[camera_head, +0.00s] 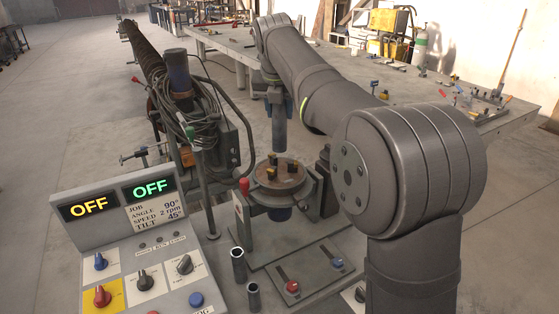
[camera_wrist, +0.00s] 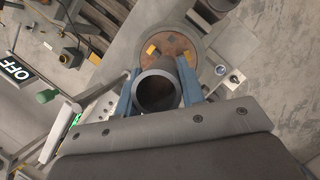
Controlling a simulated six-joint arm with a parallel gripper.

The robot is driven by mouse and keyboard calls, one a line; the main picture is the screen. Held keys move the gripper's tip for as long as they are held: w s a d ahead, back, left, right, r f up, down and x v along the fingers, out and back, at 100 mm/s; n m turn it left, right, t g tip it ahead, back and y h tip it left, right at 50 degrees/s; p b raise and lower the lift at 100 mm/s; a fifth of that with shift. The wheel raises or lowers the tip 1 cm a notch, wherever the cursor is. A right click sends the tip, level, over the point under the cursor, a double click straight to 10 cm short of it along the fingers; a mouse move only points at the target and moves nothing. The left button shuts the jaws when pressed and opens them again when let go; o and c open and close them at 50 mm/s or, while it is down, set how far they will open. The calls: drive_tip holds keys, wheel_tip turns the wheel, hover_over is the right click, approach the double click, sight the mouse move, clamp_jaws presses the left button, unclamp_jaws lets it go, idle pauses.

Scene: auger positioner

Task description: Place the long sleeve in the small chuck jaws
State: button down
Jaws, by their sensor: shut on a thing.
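My gripper (camera_head: 279,104) is shut on the long sleeve (camera_head: 279,132), a dark grey-blue tube that hangs upright below the fingers. In the wrist view, the sleeve's open round end (camera_wrist: 157,92) shows between the two blue fingers (camera_wrist: 158,88). The small chuck (camera_head: 278,177) is a brown round plate facing up, with dark and yellow jaws (camera_head: 271,172) standing on it. The sleeve's lower end is just above the jaws in the head view, seemingly apart from them. In the wrist view the sleeve hides part of the chuck face; two yellow jaw tops (camera_wrist: 152,50) show beyond it.
Two shorter tubes (camera_head: 238,266) stand on the bench before the chuck. A control panel (camera_head: 130,240) with two OFF displays is at left. A cable-draped machine (camera_head: 185,95) stands behind it. A plate with red and blue knobs (camera_head: 315,268) lies in front.

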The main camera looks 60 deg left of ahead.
sight(279, 135)
drive_tip(key=shift+f, duration=3.45)
drive_tip(key=shift+f, duration=0.1)
drive_tip(key=c, duration=1.2)
unclamp_jaws()
drive_tip(key=shift+f, duration=0.15)
drive_tip(key=shift+c, duration=0.2)
drive_tip(key=o, duration=0.3)
drive_tip(key=v, duration=1.2)
drive_tip(key=shift+r, duration=0.2)
drive_tip(key=shift+f, duration=0.1)
